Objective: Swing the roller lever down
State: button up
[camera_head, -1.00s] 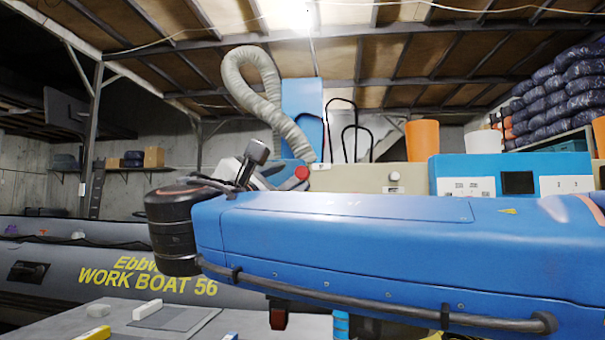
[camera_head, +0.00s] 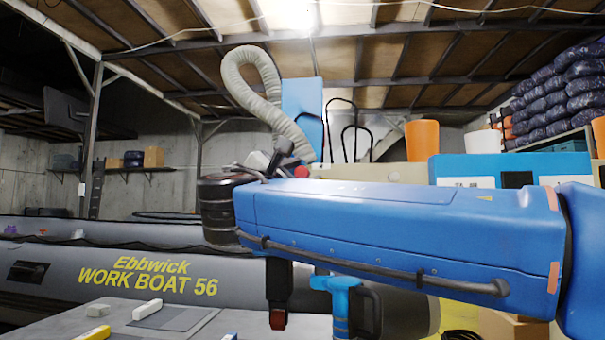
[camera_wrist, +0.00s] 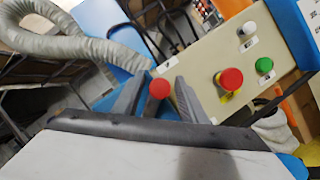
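A red ball knob (camera_wrist: 160,88), which looks like the end of the roller lever, shows in the wrist view between my two fingers. The lever's shaft is hidden, and contact with the fingers cannot be told. The red knob also shows in the head view (camera_head: 301,172), just right of my gripper (camera_head: 280,158) and above my blue arm link. In the wrist view my gripper (camera_wrist: 158,96) is open, one finger on each side of the knob. My arm hides what lies below the knob in the head view.
A beige control panel (camera_wrist: 225,65) with a red stop button (camera_wrist: 231,79), green button (camera_wrist: 264,65) and white knob (camera_wrist: 249,28) stands beside the knob. A ribbed grey hose (camera_head: 250,75) loops above. A grey boat (camera_head: 110,270) lies at left behind a bench (camera_head: 180,322).

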grip_shut()
jog(key=shift+d+f+m+g+h, duration=0.25)
jog(key=shift+f+m+g, duration=0.2)
jog(key=shift+m, duration=0.4)
jog(key=shift+d+f+m+g+h, duration=0.15)
jog(key=shift+d+f+m+g, duration=0.15)
jog(key=shift+f+m, duration=0.4)
notch_tip(320, 180, down, 8)
jog(key=a+m+g+y, duration=0.1)
jog(key=m+g, duration=0.3)
jog(key=m, duration=0.7)
jog(key=shift+a+f, duration=0.1)
jog(key=shift+f, duration=0.1)
jog(key=shift+o, duration=1.3)
grip_release()
